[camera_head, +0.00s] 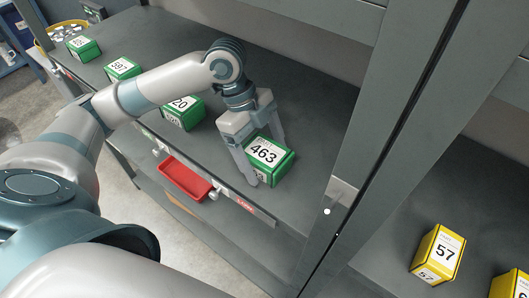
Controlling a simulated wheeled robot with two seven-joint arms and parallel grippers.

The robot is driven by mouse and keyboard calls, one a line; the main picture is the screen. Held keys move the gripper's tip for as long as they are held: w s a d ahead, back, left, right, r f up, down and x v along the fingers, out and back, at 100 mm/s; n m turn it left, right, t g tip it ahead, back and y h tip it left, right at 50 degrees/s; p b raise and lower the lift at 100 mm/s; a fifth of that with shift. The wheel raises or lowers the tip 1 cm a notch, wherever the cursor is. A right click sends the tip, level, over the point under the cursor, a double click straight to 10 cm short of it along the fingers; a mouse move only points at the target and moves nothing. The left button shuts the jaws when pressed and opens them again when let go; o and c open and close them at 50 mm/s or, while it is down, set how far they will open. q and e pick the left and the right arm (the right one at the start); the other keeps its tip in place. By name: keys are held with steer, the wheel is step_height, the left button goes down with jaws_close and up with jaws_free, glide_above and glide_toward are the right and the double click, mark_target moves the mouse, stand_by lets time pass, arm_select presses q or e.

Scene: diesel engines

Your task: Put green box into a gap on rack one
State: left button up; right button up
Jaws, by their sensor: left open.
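A green box marked 463 (271,158) stands on the grey shelf of a rack (318,118), near its front edge. My left gripper (265,164) is open, with one finger on each side of this box. I cannot tell whether the fingers touch it. Other green boxes stand in a spaced row along the same shelf: one marked 20 (184,112), one marked 597 (122,69) and one at the far left (84,48). Bare shelf shows between them. My left arm covers part of the shelf and the box marked 20. My right gripper is out of view.
A grey upright post (388,110) stands right of the box. Beyond it, another shelf holds a yellow box marked 57 (437,253) and part of a second yellow box (509,285). A red tray (186,178) sits below the front edge. A yellow round container (62,33) is at the far left.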

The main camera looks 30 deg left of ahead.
arm_select(q)
steer(key=shift+r, duration=0.2)
steer(key=shift+w+a+r+b, duration=0.1)
steer(key=shift+a+r+b, duration=0.25)
steer(key=shift+r, duration=0.2)
steer(key=b+v, duration=0.3)
steer(key=v, duration=0.6)
steer(key=shift+r, duration=0.25)
steer(key=shift+a+r, duration=0.25)
steer(key=shift+r, duration=0.3)
steer(key=shift+f, duration=0.1)
